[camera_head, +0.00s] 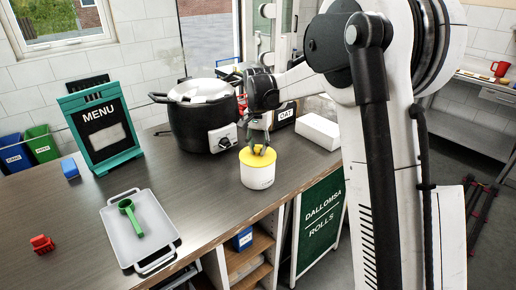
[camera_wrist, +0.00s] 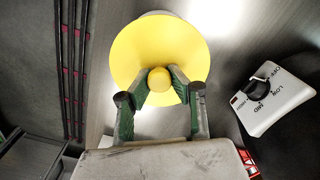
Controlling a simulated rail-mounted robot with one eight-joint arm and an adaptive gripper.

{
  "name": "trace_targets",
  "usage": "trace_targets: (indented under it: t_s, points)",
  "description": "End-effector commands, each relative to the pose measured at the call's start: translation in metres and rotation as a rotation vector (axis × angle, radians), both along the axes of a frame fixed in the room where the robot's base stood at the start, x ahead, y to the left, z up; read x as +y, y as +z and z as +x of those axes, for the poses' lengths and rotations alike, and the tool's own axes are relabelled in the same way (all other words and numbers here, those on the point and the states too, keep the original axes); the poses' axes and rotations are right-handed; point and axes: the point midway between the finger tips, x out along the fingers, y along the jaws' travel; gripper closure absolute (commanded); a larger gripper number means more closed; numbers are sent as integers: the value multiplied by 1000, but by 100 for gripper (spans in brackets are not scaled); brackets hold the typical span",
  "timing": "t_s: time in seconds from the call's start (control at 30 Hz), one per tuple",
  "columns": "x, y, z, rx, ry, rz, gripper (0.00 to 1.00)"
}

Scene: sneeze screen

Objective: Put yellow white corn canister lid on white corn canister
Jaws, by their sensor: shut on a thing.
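The white corn canister (camera_head: 257,177) stands upright on the dark counter, near its front edge. The yellow lid (camera_head: 248,158) is at the canister's top in the head view; I cannot tell whether it is fully seated. In the wrist view the round lid (camera_wrist: 150,45) faces the camera, with only a pale sliver of the canister (camera_wrist: 155,13) showing past its far edge. My gripper (camera_head: 259,149) is above the canister, shut on the lid's round knob. The wrist view shows its green-padded fingertips (camera_wrist: 159,82) on both sides of the knob.
A black cooker (camera_head: 200,120) stands behind and left of the canister; its control panel (camera_wrist: 272,98) is close by in the wrist view. A white box (camera_head: 318,131) lies to the right. A grey tray (camera_head: 120,240) with a green scoop (camera_head: 130,213) and a menu sign (camera_head: 100,128) are left.

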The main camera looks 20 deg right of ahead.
Motion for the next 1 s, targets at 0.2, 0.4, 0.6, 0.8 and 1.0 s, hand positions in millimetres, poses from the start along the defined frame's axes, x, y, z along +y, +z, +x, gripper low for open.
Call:
trace_targets:
  t_s: [0.2,0.4,0.6,0.8,1.0]
  points:
    - [0,0,0,0,0,0,100]
    - [0,2,0,0,0,0,100]
    - [0,6,0,0,0,0,100]
    - [0,7,0,0,0,0,100]
    - [0,6,0,0,0,0,100]
